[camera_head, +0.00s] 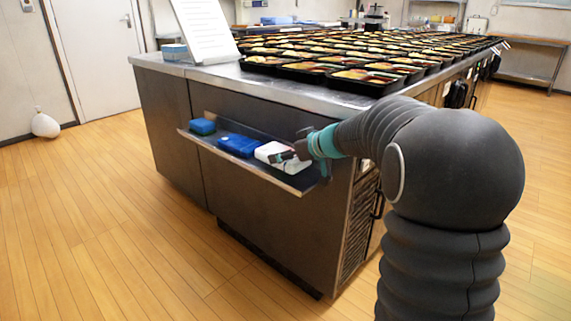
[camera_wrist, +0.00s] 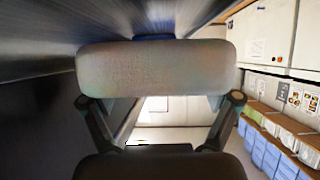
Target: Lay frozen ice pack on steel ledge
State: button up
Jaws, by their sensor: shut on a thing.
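The steel ledge (camera_head: 250,170) juts from the front side of the counter. My gripper (camera_head: 287,156) is at the ledge's right end and shut on a white, frosted-looking ice pack (camera_head: 267,150). The pack is at the ledge; I cannot tell whether it rests fully on it. In the wrist view the pack (camera_wrist: 155,68) shows as a pale rounded block spanning between my gripper's fingers (camera_wrist: 160,110). A blue pack (camera_head: 238,145) lies just left of it, and a smaller blue item (camera_head: 202,127) lies at the ledge's left end.
The counter (camera_head: 215,73) above holds many black bento trays (camera_head: 366,82), a white sheet on a stand (camera_head: 204,30) and a blue-and-white box (camera_head: 174,52) at its left corner. The wooden floor before the ledge is clear. A white bag (camera_head: 45,125) sits by the far wall.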

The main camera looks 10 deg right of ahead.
jog(key=shift+f, duration=1.45)
jog(key=shift+f+b, duration=0.15)
jog(key=shift+b, duration=0.2)
jog(key=o, duration=1.2)
jog(key=shift+c, duration=0.2)
